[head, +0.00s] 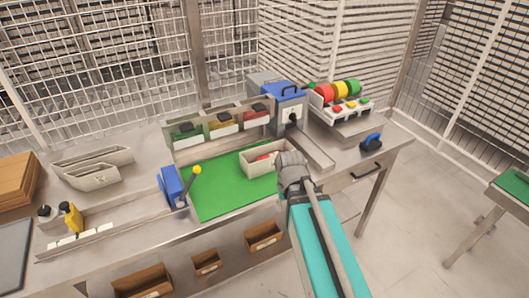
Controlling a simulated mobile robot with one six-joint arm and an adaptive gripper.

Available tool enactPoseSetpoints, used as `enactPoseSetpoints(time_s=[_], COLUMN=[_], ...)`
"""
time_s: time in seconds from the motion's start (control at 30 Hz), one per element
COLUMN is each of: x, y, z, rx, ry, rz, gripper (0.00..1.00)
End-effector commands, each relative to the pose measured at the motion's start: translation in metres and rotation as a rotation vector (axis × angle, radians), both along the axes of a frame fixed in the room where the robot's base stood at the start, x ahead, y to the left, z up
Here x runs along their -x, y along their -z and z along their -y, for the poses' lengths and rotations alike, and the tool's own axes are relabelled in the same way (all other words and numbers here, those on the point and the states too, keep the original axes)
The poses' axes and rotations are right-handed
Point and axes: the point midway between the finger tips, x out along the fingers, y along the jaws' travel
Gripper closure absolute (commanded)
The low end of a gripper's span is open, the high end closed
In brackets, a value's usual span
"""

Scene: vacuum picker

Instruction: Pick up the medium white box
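A white open box (258,170) sits on the green mat (215,202) on the workbench, with something red inside it. It may be the medium white box. Two more pale open bins, a longer one (118,155) and a smaller one (95,178), stand at the left of the bench. My gripper (284,158) is at the right end of the box on the mat, seen from behind, and covers that end. Its fingertips are not clear, so I cannot tell whether it is open, shut or touching the box.
A blue device with a yellow-knobbed lever (174,186) stands left of the mat. Behind are a rack of coloured bins (222,124), a blue-topped machine (289,101) and a stand with coloured rolls (340,91). Wooden drawers (262,237) are below. The mat's front left is clear.

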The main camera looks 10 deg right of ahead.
Motion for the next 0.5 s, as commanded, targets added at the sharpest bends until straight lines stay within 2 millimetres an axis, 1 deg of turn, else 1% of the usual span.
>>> enactPoseSetpoints(time_s=[0.03,0.17,0.27,0.5], x=[-0.012,-0.041,-0.07,-0.151], y=[-0.009,-0.028,-0.046,-0.094], z=[-0.006,-0.007,-0.007,-0.008], rx=[-0.001,-0.001,-0.001,-0.001], ry=[0.021,0.136,0.258,0.609], rz=[0.0,0.0,0.0,0.001], gripper=[0.56,0.56,0.56,0.56])
